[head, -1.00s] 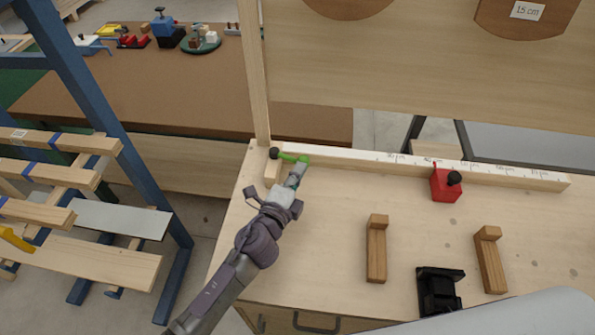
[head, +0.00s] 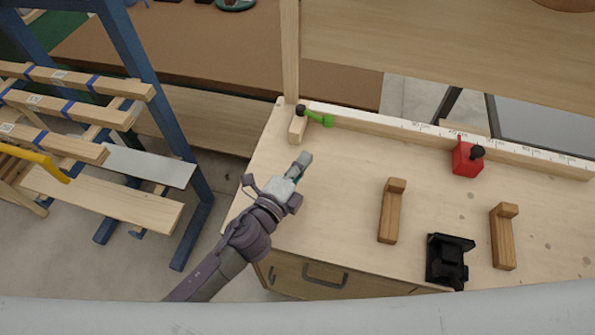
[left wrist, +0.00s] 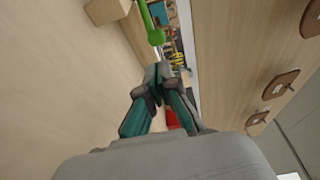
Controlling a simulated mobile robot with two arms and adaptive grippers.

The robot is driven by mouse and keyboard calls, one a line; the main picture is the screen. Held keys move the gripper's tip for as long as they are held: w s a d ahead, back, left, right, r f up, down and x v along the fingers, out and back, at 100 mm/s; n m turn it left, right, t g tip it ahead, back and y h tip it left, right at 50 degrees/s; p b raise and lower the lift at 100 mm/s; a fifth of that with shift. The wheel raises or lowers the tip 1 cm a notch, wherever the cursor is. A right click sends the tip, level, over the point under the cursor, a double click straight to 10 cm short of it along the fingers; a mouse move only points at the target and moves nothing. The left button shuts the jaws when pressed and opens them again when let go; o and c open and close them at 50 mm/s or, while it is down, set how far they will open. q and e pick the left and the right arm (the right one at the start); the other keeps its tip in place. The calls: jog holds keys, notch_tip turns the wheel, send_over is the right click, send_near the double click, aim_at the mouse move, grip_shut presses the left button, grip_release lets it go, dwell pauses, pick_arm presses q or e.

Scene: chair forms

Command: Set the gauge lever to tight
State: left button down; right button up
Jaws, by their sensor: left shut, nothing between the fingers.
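The gauge lever is a green lever (head: 318,117) with a black knob at its left end. It sits at the left end of the pale measuring fence (head: 400,124), above a small wooden block (head: 297,130). My left gripper (head: 303,160) is shut and empty, in front of the lever and apart from it. In the left wrist view the shut fingertips (left wrist: 160,72) are below the green lever (left wrist: 151,22), with a gap between them. That view cuts off part of the lever. No tight marking is readable. My right gripper is not in view.
A red stop block (head: 466,158) with a black knob stands at the fence. Two wooden pieces (head: 390,212) (head: 503,236) and a black fixture (head: 447,262) stand on the bench (head: 340,180). A blue rack (head: 150,85) with boards is at left.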

pick_arm(q)
jog(key=v, duration=0.2)
jog(key=shift+s, duration=0.4)
jog(key=shift+s+a+r, duration=0.1)
jog(key=shift+s, duration=0.05)
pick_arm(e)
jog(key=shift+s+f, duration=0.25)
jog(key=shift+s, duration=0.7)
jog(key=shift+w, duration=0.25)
